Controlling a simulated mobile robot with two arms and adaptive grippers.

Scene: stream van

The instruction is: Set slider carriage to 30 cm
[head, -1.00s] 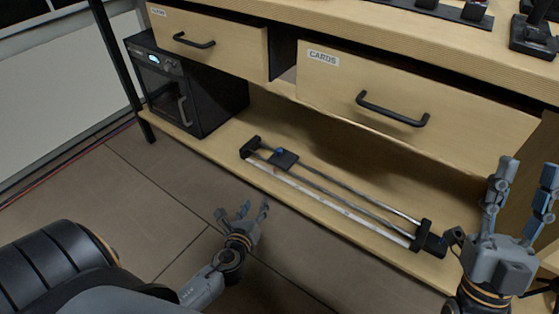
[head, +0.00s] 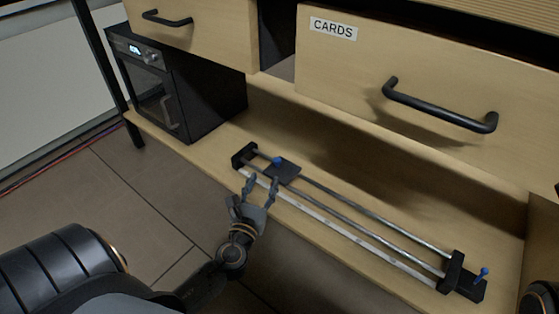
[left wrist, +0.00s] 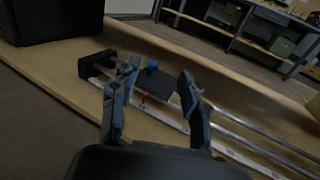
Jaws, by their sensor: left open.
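The slider lies on the low wooden shelf, with two metal rails (head: 370,217) and a pale scale strip (head: 340,231) along its front side. Its dark carriage (head: 283,172) with a blue knob is near the left end block (head: 244,155). The carriage also shows in the left wrist view (left wrist: 156,84). My left gripper (head: 261,190) is open just in front of the carriage. In the left wrist view its fingers (left wrist: 155,88) stand apart on either side of the carriage and knob; contact cannot be told. The scale numbers are too small to read. My right gripper is out of view.
A blue-handled part (head: 481,275) sits at the slider's right end. A black oven-like box (head: 175,85) stands on the shelf at left. A CARDS drawer (head: 350,70) with a black handle (head: 440,106) overhangs the shelf. Bare shelf lies behind the rails.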

